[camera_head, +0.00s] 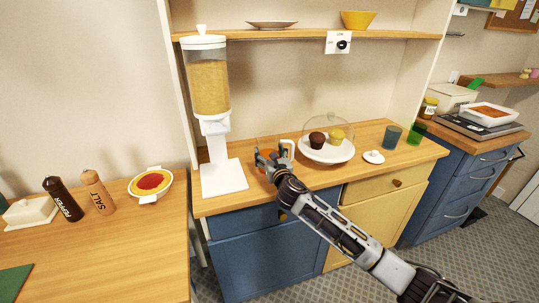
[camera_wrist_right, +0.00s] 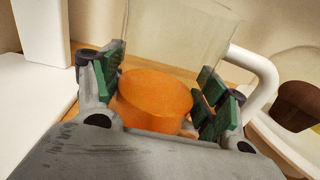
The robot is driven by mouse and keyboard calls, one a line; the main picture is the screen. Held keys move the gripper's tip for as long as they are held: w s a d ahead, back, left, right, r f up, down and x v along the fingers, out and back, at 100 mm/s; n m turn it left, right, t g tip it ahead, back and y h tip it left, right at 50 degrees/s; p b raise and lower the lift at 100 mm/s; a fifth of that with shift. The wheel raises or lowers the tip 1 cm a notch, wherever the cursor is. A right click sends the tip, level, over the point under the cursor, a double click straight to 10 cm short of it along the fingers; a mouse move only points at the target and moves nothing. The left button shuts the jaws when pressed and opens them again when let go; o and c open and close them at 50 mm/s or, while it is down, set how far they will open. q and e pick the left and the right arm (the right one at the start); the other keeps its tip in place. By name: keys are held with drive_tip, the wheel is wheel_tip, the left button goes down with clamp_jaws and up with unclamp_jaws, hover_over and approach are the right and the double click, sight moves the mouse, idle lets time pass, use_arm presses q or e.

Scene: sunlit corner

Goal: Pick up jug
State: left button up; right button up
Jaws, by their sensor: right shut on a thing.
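The jug (camera_wrist_right: 180,42) is clear with an orange lower part and a white handle on its right, in the right wrist view. It stands upright between the green-padded fingers of my right gripper (camera_wrist_right: 162,92), which is shut on it. In the head view my right gripper (camera_head: 268,161) is at the jug (camera_head: 287,146) on the wooden counter (camera_head: 225,203). The gripper hides much of the jug there. I cannot tell whether its base touches the counter. My left gripper is not in view.
A white cereal dispenser (camera_head: 208,95) stands close to the left of the jug. A glass-domed cake stand (camera_head: 327,154) with two muffins is close to the right. A white lid (camera_head: 373,157) and blue and green cups are further right. A shelf (camera_head: 310,35) runs above.

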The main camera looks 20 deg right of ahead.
sight(266, 138)
drive_tip(key=shift+r, duration=0.3)
drive_tip(key=shift+r, duration=0.6)
drive_tip(key=shift+r+p, duration=0.45)
drive_tip(key=shift+r, duration=0.6)
drive_tip(key=shift+r+p, duration=0.45)
drive_tip(key=shift+r, duration=1.7)
use_arm(q)
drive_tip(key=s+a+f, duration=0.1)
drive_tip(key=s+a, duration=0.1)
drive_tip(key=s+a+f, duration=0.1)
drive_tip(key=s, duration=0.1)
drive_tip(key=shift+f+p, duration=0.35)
drive_tip(key=shift+p, duration=0.05)
use_arm(e)
drive_tip(key=shift+r, duration=0.9)
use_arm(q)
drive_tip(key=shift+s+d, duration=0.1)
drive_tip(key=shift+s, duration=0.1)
